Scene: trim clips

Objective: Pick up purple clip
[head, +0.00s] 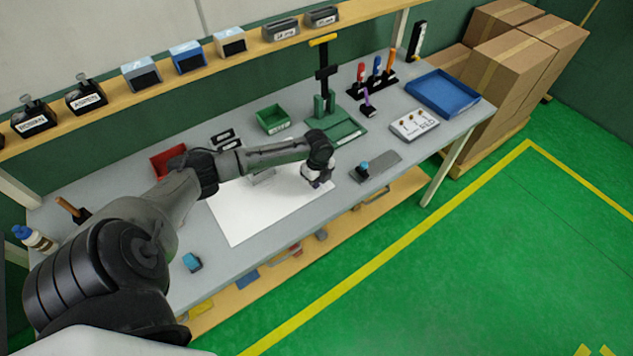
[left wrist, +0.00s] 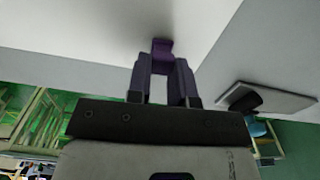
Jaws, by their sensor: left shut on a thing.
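The purple clip (left wrist: 162,48) sits between the two fingertips of my left gripper (left wrist: 162,72) in the left wrist view. The fingers are shut on it. In the head view my left gripper (head: 317,183) points down over the right part of the white sheet (head: 247,219), and only a small purple bit of the clip (head: 319,184) shows below it. The clip is at or just above the sheet; I cannot tell whether it touches. My right gripper is not in view.
Right of the gripper lies a grey plate (head: 382,170) with a blue-topped piece (head: 363,168). A green press (head: 336,128) stands behind. A green bin (head: 272,119), a red bin (head: 168,161) and a blue tray (head: 444,92) are on the bench. A blue piece (head: 192,262) lies near the front edge.

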